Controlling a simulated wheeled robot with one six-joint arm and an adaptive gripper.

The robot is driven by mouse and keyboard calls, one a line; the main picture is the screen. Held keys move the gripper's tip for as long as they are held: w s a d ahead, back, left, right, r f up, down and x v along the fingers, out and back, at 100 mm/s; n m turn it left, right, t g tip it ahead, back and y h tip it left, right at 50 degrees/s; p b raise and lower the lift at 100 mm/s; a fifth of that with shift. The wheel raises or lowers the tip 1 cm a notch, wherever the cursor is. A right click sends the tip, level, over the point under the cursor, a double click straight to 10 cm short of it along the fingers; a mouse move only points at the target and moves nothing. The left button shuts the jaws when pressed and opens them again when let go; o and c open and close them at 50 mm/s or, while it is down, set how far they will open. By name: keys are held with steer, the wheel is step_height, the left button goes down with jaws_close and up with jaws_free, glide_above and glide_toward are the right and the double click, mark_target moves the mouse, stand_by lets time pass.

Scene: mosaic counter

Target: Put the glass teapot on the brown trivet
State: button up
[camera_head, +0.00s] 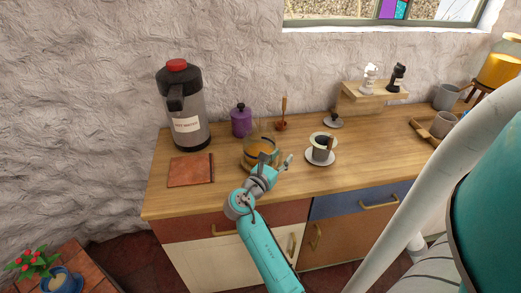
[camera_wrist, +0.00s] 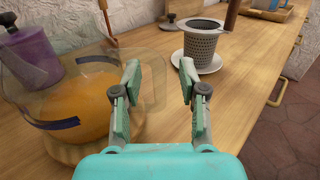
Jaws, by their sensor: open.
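My gripper (camera_head: 277,159) is open beside the teapot's right side. In the wrist view my gripper (camera_wrist: 161,80) shows both fingers apart; I cannot tell whether the left one touches the glass. A flat reddish-brown square (camera_head: 190,169) with a dark right edge lies left of the teapot; it may be the brown trivet. It is out of the wrist view.
A purple canister (camera_head: 241,122) stands behind the teapot, and a tall dispenser (camera_head: 183,110) at the back left. A dark mesh strainer cup (camera_head: 321,147) on a white saucer (camera_head: 309,158) is close right of my gripper. Counter between teapot and brown square is clear.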

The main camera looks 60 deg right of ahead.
jaws_close()
stand_by(0.3)
